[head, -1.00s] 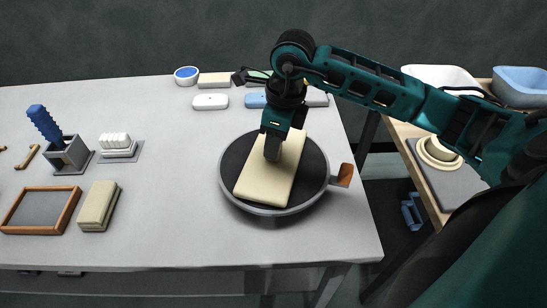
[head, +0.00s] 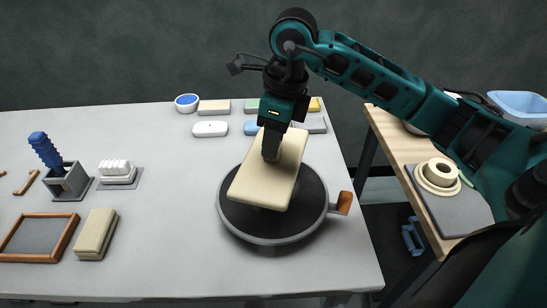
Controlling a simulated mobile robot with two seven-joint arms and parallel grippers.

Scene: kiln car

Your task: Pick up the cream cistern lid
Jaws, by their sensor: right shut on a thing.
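The cream cistern lid (head: 262,184) is a flat rectangular slab with rounded corners. It is held a little above the dark round turntable (head: 312,201) and looks slightly tilted. My right gripper (head: 271,151) comes down from above and is shut on the lid near its far half. The gripper's fingers hide the spot where they grasp it. My left gripper is not in view.
A brown handle (head: 343,202) sticks out from the turntable's right side. A wood-framed slate (head: 40,238), a cream block (head: 96,234) and a grey holder (head: 67,181) stand at left. Several small pieces and a blue bowl (head: 187,102) line the back. A wooden side table (head: 398,137) is at right.

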